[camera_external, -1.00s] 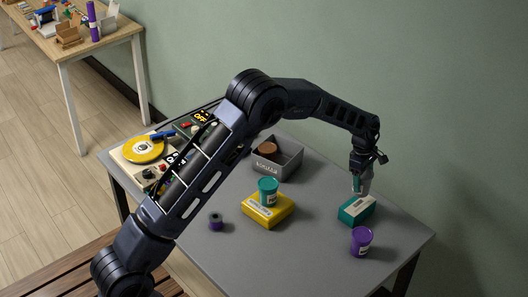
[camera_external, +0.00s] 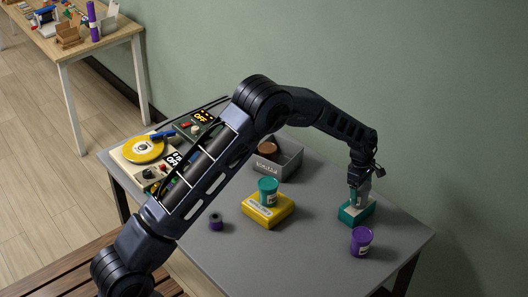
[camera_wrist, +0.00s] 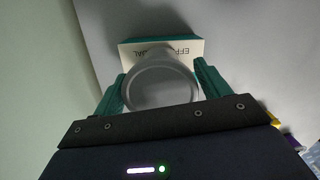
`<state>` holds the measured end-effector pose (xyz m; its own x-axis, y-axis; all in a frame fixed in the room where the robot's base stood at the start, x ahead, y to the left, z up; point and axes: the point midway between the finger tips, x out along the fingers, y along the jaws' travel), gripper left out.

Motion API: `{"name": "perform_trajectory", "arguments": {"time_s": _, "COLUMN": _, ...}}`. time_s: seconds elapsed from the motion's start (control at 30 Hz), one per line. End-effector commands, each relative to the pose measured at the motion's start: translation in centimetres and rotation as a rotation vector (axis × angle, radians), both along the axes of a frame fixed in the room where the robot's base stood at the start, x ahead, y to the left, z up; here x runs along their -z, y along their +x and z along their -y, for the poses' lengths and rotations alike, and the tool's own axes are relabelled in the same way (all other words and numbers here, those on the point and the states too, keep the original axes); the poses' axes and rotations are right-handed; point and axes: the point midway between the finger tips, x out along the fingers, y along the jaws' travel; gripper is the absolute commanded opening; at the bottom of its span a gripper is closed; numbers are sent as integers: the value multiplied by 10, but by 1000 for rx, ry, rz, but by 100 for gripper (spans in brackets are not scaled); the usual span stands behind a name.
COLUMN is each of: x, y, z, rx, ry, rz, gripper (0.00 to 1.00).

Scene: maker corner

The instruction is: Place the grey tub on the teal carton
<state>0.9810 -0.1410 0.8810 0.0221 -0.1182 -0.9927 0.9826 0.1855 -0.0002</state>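The teal carton (camera_external: 357,213) lies on the grey table at the right, with a white label on top; its labelled edge also shows in the wrist view (camera_wrist: 130,53). The grey tub (camera_wrist: 160,87) sits between the teal fingers of my gripper (camera_wrist: 160,92), which touch it on both sides. In the external view the tub (camera_external: 363,200) is upright below my gripper (camera_external: 359,193), directly over the carton. Its base appears to be at the carton's top; I cannot tell whether it touches. My gripper is shut on the tub, and the fingers partly hide it.
A purple tub (camera_external: 361,241) stands just in front of the carton. A teal tub (camera_external: 268,190) stands on a yellow carton (camera_external: 267,213). A grey bin (camera_external: 287,166) holds a brown round thing. A small purple spool (camera_external: 215,221) and electronics panels (camera_external: 150,170) are further left.

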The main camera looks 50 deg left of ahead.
Motion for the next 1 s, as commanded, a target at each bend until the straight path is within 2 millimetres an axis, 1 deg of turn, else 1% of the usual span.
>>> {"name": "perform_trajectory", "arguments": {"time_s": 0.03, "x": 0, "y": 0, "z": 0, "rx": 0, "ry": 0, "rz": 0, "gripper": 86}}
{"name": "perform_trajectory", "arguments": {"time_s": 0.07, "x": 0, "y": 0, "z": 0, "rx": 0, "ry": 0, "rz": 0, "gripper": 88}}
{"name": "perform_trajectory", "arguments": {"time_s": 0.33, "x": -1, "y": 0, "z": 0, "rx": 0, "ry": 0, "rz": 0, "gripper": 88}}
{"name": "perform_trajectory", "arguments": {"time_s": 0.47, "x": -9, "y": 0, "z": 0, "rx": 1, "ry": 0, "rz": 2, "gripper": 88}}
{"name": "perform_trajectory", "arguments": {"time_s": 0.57, "x": -21, "y": 0, "z": -2, "rx": 1, "ry": 0, "rz": 2, "gripper": 88}}
{"name": "perform_trajectory", "arguments": {"time_s": 0.8, "x": -68, "y": -1, "z": -7, "rx": 1, "ry": 1, "rz": 3, "gripper": 88}}
{"name": "perform_trajectory", "arguments": {"time_s": 1.0, "x": -101, "y": -2, "z": -11, "rx": 1, "ry": -1, "rz": 2, "gripper": 88}}
